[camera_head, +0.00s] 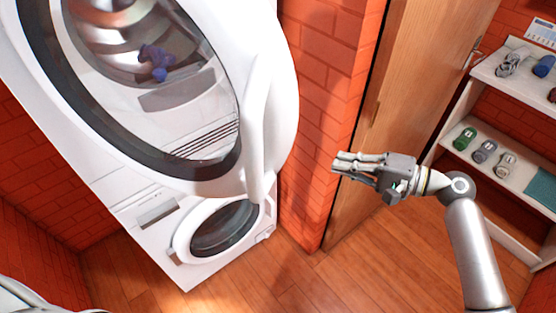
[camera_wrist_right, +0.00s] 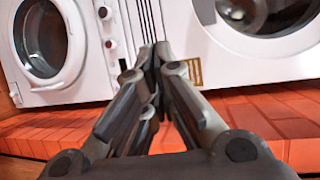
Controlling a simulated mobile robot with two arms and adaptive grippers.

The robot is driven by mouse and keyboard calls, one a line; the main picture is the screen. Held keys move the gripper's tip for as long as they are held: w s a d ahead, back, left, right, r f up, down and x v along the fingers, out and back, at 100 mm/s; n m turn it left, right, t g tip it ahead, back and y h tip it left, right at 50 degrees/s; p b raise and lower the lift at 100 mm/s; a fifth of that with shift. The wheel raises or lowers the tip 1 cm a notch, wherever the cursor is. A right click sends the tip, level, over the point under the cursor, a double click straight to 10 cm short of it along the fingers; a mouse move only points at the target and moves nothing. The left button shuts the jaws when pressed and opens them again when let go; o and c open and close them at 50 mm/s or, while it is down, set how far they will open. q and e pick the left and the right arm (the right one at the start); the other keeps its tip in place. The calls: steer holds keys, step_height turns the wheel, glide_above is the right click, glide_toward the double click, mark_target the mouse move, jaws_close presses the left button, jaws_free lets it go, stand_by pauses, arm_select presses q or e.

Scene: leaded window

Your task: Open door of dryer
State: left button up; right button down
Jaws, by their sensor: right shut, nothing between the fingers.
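The dryer (camera_head: 262,20) is the upper white machine of a stack at the left in the head view. Its large oval glass door (camera_head: 290,100) has a white rim and a long handle (camera_head: 257,125) on the right side. The drum and the slotted front panel show through the glass, so the door seems to stand away from the front; how far, I cannot tell. My right gripper (camera_head: 345,163) is shut and empty, right of the handle and apart from it. Its fingers also show in the right wrist view (camera_wrist_right: 153,65). My left gripper is not in view.
A white washer (camera_head: 222,230) with a round door stands below the dryer. A purple item (camera_head: 153,62) lies in the drum. Behind my right gripper are a brick pillar (camera_head: 318,100) and wooden door (camera_head: 420,70). A white shelf (camera_head: 515,178) with several small items stands at the right.

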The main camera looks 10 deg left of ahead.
steer(key=s+a+r+n+g+y, duration=0.15)
steer(key=s+r+n+g, duration=0.5)
steer(key=r, duration=0.65)
arm_select(q)
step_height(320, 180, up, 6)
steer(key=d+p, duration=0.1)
steer(key=p, duration=0.5)
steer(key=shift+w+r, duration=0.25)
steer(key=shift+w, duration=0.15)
arm_select(e)
steer(key=s+a+m+t, duration=0.1)
steer(key=s+a+m, duration=0.1)
steer(key=s+a, duration=0.4)
steer(key=a+y, duration=0.1)
steer(key=a, duration=0.3)
steer(key=shift+s+f, duration=0.2)
steer(key=shift+s, duration=0.2)
steer(key=shift+w+a, duration=0.1)
steer(key=shift+a, duration=0.05)
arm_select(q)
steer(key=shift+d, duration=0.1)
